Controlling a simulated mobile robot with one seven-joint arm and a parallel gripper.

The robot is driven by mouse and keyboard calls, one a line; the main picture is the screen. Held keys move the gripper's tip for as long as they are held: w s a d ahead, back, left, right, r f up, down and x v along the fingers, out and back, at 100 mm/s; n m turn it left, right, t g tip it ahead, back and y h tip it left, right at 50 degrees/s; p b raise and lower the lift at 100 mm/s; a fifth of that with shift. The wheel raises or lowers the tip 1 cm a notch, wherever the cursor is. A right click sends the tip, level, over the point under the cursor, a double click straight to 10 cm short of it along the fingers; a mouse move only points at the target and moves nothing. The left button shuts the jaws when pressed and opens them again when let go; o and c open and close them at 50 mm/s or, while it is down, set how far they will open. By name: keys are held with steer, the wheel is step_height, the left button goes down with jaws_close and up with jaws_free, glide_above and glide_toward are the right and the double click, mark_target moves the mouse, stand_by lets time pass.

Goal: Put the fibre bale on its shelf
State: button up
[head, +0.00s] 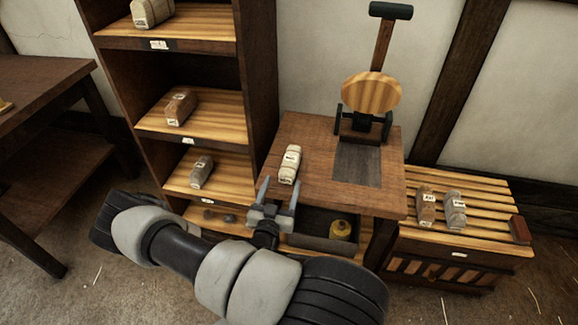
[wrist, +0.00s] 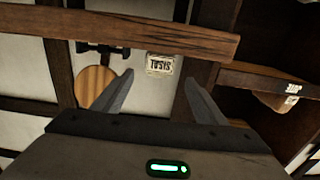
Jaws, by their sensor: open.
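A pale cream bale (head: 289,165) with a dark-lettered label lies on the left part of the wooden weighing table (head: 312,187). In the wrist view, which looks upside down, its labelled end (wrist: 161,64) shows between the fingertips, beyond the table edge. My gripper (head: 279,190) is open and empty at the table's front edge, just short of the bale. The shelf unit (head: 262,85) stands left of the table. It holds a cream bale (head: 152,12) on the upper shelf, a brown bale (head: 181,106) on the middle one and a grey bale (head: 201,172) lower down.
A scale with a round wooden disc (head: 371,93) stands at the table's back. A brown bale (head: 426,205) and a grey bale (head: 454,210) lie on a slatted crate (head: 482,185) at right. An open drawer (head: 312,244) holds a yellow item. Another table (head: 45,80) stands at left.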

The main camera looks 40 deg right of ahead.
mark_target(290, 159)
steer(key=b+x, duration=0.1)
steer(key=x, duration=1.1)
steer(key=shift+d+f+b, duration=0.1)
steer(key=shift+d+b, duration=0.05)
steer(key=shift+b, duration=0.25)
steer(key=c, duration=1.2)
steer(key=shift+c, duration=0.6)
